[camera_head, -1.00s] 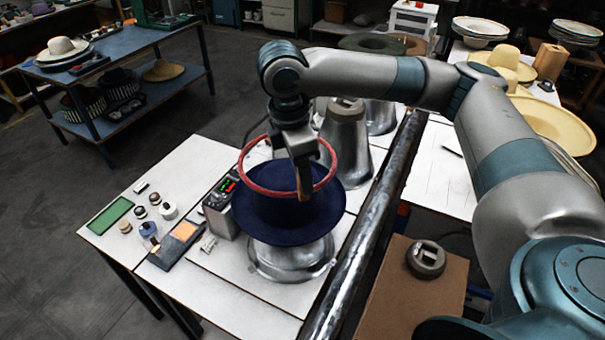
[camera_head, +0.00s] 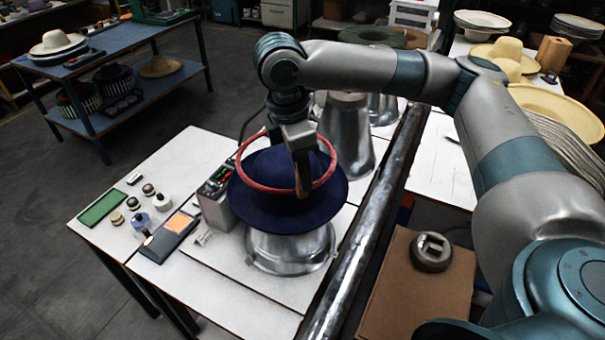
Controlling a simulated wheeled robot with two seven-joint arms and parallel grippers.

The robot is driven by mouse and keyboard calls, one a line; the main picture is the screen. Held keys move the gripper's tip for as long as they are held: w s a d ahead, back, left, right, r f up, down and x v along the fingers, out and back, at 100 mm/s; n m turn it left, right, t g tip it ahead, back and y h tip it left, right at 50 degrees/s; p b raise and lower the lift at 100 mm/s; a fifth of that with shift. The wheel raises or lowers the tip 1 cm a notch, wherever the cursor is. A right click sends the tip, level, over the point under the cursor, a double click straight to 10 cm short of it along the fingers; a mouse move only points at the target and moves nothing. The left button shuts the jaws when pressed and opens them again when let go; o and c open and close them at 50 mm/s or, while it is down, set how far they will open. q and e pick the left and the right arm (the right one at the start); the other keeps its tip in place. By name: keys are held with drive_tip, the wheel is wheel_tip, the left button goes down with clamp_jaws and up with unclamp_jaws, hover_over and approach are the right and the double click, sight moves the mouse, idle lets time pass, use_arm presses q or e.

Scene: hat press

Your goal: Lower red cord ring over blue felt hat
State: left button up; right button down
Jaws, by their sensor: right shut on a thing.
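The blue felt hat (camera_head: 285,217) sits brim-out on a silver metal form (camera_head: 291,250) on the white table. The red cord ring (camera_head: 256,184) hangs level around the upper part of the hat's crown (camera_head: 268,169), above the brim. My right gripper (camera_head: 302,190) is shut on the ring's near right side, with its fingers pointing down in front of the crown. The gripper hides part of the crown and ring. I cannot tell whether the ring touches the felt. My left gripper is not in view.
A control box (camera_head: 215,205) stands close left of the hat. Small round pots, a green pad (camera_head: 104,206) and a tray with an orange pad (camera_head: 169,236) lie further left. A metal rail (camera_head: 372,225) runs along the right. Another silver form (camera_head: 345,135) stands behind.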

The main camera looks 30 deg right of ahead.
drive_tip(key=shift+f+b, duration=2.4)
drive_tip(key=shift+b, duration=0.3)
drive_tip(key=shift+f, duration=1.9)
drive_tip(key=shift+r+p, duration=0.1)
drive_tip(key=shift+p, duration=0.7)
drive_tip(key=shift+f+p, duration=0.4)
drive_tip(key=shift+p, duration=0.1)
